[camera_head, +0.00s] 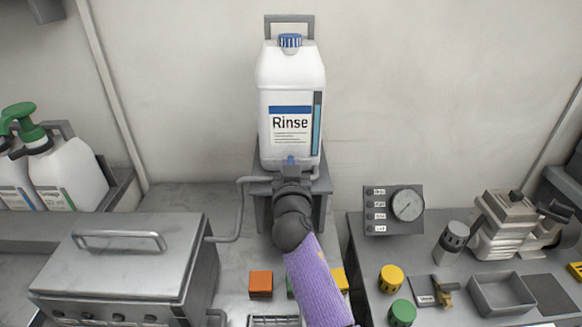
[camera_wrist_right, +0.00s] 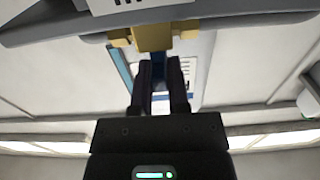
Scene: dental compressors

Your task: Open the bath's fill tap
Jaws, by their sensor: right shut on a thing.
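A white container labelled "Rinse" (camera_head: 290,105) with a blue cap stands on a grey stand (camera_head: 325,185) against the wall. The small blue tap lever (camera_head: 290,160) shows at its lower front, just beyond my right gripper (camera_head: 289,172). In the right wrist view the brass tap body (camera_wrist_right: 152,37) is above the fingers. My right gripper (camera_wrist_right: 160,75) is shut on the blue lever (camera_wrist_right: 158,68), which shows between its fingertips. The wrist hides part of the tap in the head view. The lidded metal bath (camera_head: 130,255) is at the left. My left gripper is out of view.
A grey pipe (camera_head: 240,205) runs between the stand and the bath. An orange block (camera_head: 261,284) lies near my right forearm. A gauge panel (camera_head: 394,210), yellow knob (camera_head: 391,278), green knob (camera_head: 402,312) and grey tray (camera_head: 501,295) are on the right bench. White pump bottles (camera_head: 68,178) stand at far left.

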